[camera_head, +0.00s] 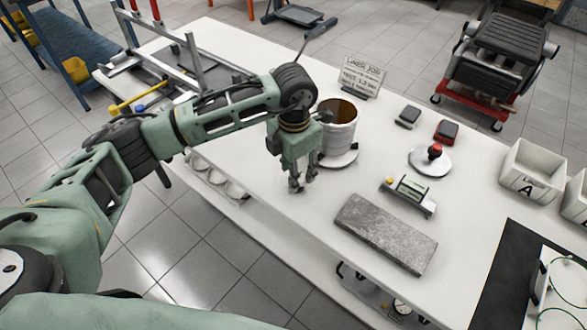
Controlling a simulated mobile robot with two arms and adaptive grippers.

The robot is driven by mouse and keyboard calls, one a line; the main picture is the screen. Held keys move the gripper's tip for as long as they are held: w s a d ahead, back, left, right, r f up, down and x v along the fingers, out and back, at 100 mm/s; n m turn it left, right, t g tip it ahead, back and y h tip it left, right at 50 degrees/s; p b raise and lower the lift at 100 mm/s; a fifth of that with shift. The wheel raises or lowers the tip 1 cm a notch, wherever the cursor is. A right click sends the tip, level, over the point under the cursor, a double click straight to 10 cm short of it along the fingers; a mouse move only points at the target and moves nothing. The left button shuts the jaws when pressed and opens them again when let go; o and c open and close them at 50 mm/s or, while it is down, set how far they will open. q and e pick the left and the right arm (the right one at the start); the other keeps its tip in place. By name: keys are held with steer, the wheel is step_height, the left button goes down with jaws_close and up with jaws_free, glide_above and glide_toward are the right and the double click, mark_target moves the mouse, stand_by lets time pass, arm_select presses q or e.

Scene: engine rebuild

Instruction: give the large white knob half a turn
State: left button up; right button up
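I cannot pick out a large white knob with certainty. A white round disc (430,161) with a small red-topped piece (434,151) on it lies on the table right of centre. My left gripper (301,184) points down over the table's near edge, in front of the metal cylinder and well left of the disc. Nothing shows between its fingers, but they are too small to tell whether they are apart or together. My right gripper is out of view.
A metal cylinder (341,128) stands behind my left gripper. A grey slab (386,232), a small green-and-metal device (409,194) and two small dark boxes lie on the white table. White bins (532,172) and a white panel (562,290) are at the right.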

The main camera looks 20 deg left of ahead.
arm_select(q)
step_height(320, 180, up, 12)
stand_by(0.4)
stand_by(0.4)
